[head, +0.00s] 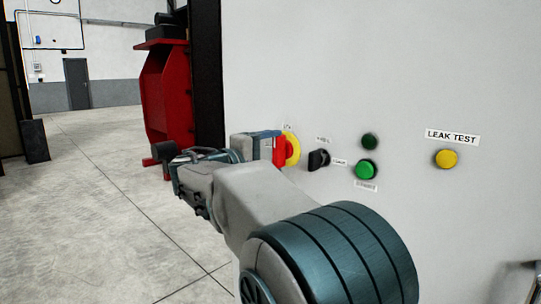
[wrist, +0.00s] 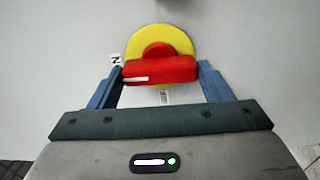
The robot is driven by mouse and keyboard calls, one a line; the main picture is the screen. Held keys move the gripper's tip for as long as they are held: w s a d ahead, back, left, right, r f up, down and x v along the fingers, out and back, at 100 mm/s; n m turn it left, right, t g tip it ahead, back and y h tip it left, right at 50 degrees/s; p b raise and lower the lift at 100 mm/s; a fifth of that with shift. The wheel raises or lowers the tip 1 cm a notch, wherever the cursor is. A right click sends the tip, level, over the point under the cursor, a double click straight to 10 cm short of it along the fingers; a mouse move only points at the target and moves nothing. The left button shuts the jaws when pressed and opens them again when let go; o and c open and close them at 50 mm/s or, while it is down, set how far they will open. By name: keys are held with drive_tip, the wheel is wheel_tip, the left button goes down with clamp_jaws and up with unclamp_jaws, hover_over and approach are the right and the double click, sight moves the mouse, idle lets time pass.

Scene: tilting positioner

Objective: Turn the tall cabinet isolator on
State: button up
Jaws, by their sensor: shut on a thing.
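The isolator has a red handle (wrist: 160,71) on a round yellow plate (wrist: 160,42), mounted on a pale cabinet face. In the wrist view the handle lies across the picture, with a white mark on its left part. My gripper (wrist: 160,74) is shut on the handle, with one blue finger at each end of it. In the head view the red handle (head: 279,150) and yellow plate (head: 293,149) show at the tip of my gripper (head: 262,146), which hides part of them. Small labels sit beside the plate; their text is only partly readable.
On the same panel, to the right, are a black selector knob (head: 318,159), a dark green button (head: 370,141), a lit green button (head: 366,169) and a yellow button (head: 446,159) under a LEAK TEST label. A red machine (head: 166,95) stands at left. Open floor (head: 85,210) lies left.

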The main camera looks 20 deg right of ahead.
drive_tip(key=o, duration=1)
drive_tip(key=v, duration=1.4)
drive_tip(key=shift+d, duration=0.1)
drive_tip(key=shift+d+p, duration=0.1)
drive_tip(key=shift+p, duration=0.25)
